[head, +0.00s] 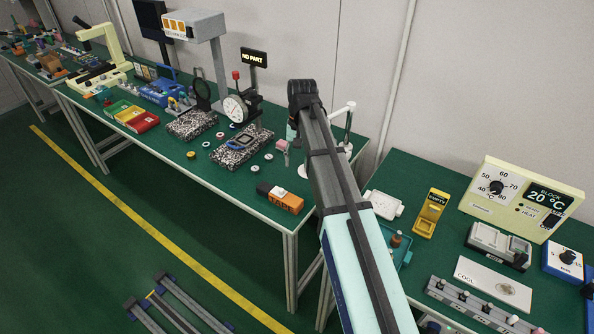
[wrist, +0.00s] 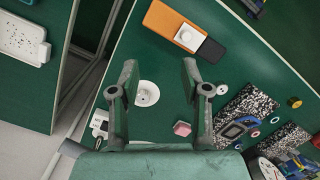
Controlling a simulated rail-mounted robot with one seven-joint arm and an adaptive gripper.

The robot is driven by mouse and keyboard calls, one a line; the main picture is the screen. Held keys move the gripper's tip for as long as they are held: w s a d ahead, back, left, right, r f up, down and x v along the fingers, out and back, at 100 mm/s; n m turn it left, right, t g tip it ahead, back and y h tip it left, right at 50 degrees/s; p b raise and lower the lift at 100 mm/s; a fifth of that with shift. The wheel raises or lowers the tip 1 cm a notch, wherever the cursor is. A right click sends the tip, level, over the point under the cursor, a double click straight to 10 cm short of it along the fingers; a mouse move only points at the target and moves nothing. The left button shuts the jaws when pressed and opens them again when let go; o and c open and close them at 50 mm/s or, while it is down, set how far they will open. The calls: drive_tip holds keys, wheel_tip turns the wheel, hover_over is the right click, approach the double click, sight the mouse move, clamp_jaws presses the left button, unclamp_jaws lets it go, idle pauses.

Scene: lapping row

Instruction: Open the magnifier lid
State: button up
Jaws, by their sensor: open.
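My gripper (wrist: 159,64) is open and empty in the wrist view, its two fingers apart above the green bench. In the head view my arm reaches over the bench's right end and its fingers are hidden. No part is clearly readable as the magnifier lid. A dark round framed piece (head: 203,92) stands upright left of the dial gauge (head: 236,108); I cannot tell whether it is the magnifier. A white round disc (wrist: 147,93) with a raised centre lies between and below my fingertips in the wrist view. A white-rod stand (head: 350,122) is partly hidden behind my arm.
Speckled blocks (head: 243,147) and a pink block (wrist: 182,128) lie nearby. A gap separates this bench from the right one with the temperature panel (head: 520,198).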

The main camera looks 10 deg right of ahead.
drive_tip(key=f, duration=0.1)
drive_tip(key=s+f, duration=0.1)
drive_tip(key=shift+a+f, duration=0.15)
drive_tip(key=shift+f, duration=0.2)
